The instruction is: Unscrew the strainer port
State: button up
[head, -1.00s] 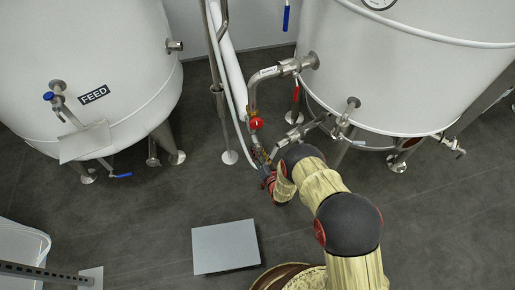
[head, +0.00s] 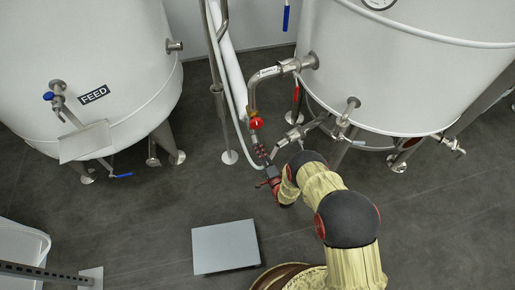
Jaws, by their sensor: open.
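The strainer port cannot be told apart with certainty; a small dark and red fitting (head: 262,152) sits on the pipe run between the two tanks, below a red valve handle (head: 256,123). My gripper (head: 263,184) is at the end of my arm, just below this fitting. It is open, with its red and dark fingers pointing left. It looks small, and I cannot tell whether it touches the pipework. No cap is seen between the fingers.
A white tank marked FEED (head: 95,70) stands at left, and another large white tank (head: 410,75) at right. A grey flat platform (head: 225,247) lies on the floor. A white bin (head: 20,245) stands at lower left. Dark floor is clear in the middle left.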

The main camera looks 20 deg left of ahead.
jog(key=m+t, duration=0.1)
jog(key=m, duration=0.9)
jog(key=shift+f+t, duration=0.15)
jog(key=shift+t, duration=0.25)
jog(key=c, duration=0.4)
grip_shut()
jog(key=n+g, duration=0.1)
jog(key=n, duration=0.4)
